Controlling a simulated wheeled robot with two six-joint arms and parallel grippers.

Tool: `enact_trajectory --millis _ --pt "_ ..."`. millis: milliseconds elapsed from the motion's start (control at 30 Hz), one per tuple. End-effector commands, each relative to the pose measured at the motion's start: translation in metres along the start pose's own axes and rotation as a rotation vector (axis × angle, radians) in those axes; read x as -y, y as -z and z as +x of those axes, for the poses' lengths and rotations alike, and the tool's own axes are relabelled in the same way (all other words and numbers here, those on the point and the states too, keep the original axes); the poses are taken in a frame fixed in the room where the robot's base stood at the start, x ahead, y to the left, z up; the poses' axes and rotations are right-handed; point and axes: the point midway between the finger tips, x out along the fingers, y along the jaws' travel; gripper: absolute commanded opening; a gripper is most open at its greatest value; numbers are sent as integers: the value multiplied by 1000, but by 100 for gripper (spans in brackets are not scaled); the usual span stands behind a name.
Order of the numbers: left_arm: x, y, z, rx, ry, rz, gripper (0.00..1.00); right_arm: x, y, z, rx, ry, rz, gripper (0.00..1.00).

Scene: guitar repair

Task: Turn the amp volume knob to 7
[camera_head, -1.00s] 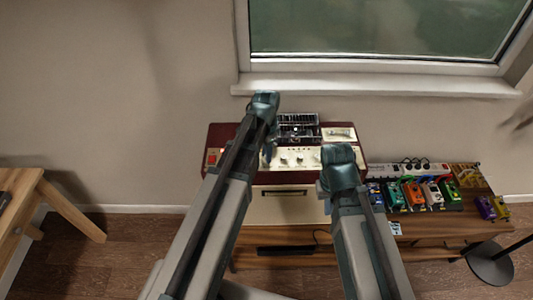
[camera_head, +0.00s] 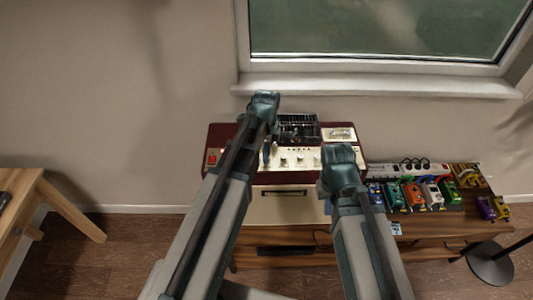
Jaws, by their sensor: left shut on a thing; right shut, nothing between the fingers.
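The amp (camera_head: 221,136) is a dark red box with a cream control panel (camera_head: 313,153) and a row of small knobs (camera_head: 283,161) on its top. My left gripper (camera_head: 266,157) reaches down to the left part of the panel and is shut on a knob there. Its fingers and arm hide that knob, so its marking and pointer cannot be read. My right gripper (camera_head: 324,188) is shut and empty, in front of the amp's right side. Its wrist covers the right end of the knob row.
A red switch (camera_head: 212,156) is at the panel's left end. A dark open part with tubes (camera_head: 300,128) is behind the panel. Several coloured pedals (camera_head: 432,193) and a power strip (camera_head: 390,170) are to the right. A window sill (camera_head: 380,88) is above.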

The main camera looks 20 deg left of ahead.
Motion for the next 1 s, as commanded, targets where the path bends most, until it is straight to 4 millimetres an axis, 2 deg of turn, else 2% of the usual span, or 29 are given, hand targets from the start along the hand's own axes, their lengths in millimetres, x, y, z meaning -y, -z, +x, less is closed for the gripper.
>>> enact_trajectory --millis 567,600,733,1000 --pt "0 0 0 0 -1 26 0 0 0 0 0 0 0 0" --pt "0 0 0 0 -1 26 31 0 0 0 0 0 0 0" --pt "0 0 0 0 0 26 54 0 0 0 0 0 0 0" --pt "0 0 0 0 0 26 55 0 0 0 0 0 0 0"
